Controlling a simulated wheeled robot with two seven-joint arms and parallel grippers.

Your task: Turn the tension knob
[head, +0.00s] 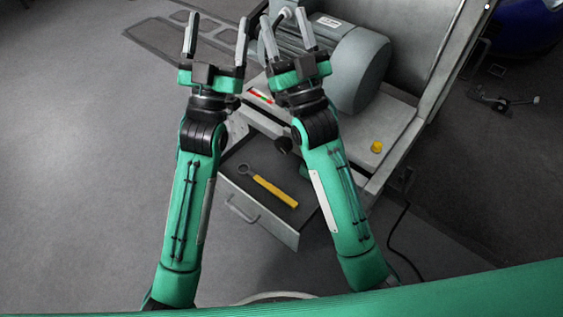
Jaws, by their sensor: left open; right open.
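A black round knob (283,146) shows on the front of the dynamometer, partly beside my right wrist; I cannot tell for sure that it is the tension knob. A small pale rounded part (284,13) shows between the fingertips of my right gripper (283,22). That gripper is open in front of the grey drum housing, and I cannot tell whether it touches the pale part. My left gripper (217,25) is open and empty, to the left of the machine, with its fingers pointing away from me.
The large grey drum housing (357,65) sits on the machine bed. A yellow button (376,147) is on the bed's right. Below, an open drawer (235,190) holds a yellow-handled wrench (275,193). A black cable hangs at the right. The floor at left is clear.

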